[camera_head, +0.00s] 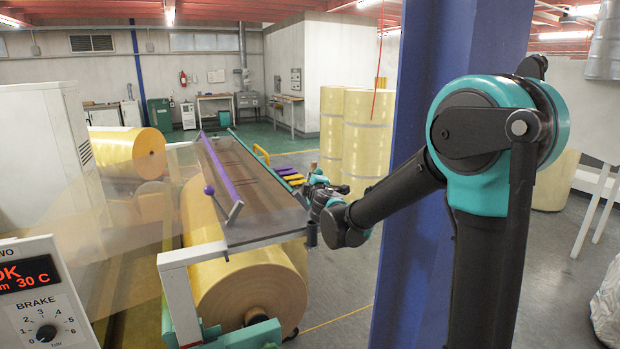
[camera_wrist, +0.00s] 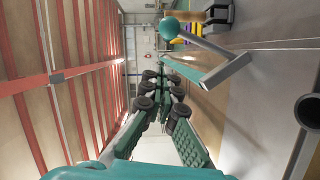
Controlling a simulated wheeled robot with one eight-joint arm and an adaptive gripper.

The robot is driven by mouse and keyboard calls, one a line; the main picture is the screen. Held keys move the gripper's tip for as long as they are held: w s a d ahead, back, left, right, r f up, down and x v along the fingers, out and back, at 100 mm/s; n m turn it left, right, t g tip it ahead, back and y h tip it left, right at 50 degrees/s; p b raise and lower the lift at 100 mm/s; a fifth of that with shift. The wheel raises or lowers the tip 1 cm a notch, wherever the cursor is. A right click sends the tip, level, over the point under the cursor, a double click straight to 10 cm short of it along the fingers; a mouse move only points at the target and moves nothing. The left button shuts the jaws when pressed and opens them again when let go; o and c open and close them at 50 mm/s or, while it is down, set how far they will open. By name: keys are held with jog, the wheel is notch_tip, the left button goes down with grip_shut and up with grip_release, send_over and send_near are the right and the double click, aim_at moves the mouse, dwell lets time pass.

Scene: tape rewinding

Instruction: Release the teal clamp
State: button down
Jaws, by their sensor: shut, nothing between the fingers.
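The teal clamp is a long teal bar (camera_head: 258,159) along the right edge of the dark table. In the wrist view, the bar (camera_wrist: 188,70) ends near a grey block, from which a lever slants up to a teal ball knob (camera_wrist: 169,27). The knob and lever cannot be made out behind my arm in the head view. My gripper (camera_head: 316,180) is at the table's near right corner, partly hidden by its own wrist. In the wrist view, my gripper (camera_wrist: 163,68) has its fingers together and empty, with the knob beside the fingertips; contact cannot be told.
A purple bar (camera_head: 218,165) with a purple-knobbed lever (camera_head: 209,190) runs along the table's left edge. Yellow tabs (camera_head: 290,176) sit beyond the right edge. A large yellow roll (camera_head: 245,285) lies under the dark table (camera_head: 247,233). A blue column (camera_head: 425,90) stands near my arm.

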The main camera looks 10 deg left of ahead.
jog(key=v, duration=0.6)
jog(key=shift+s, duration=0.1)
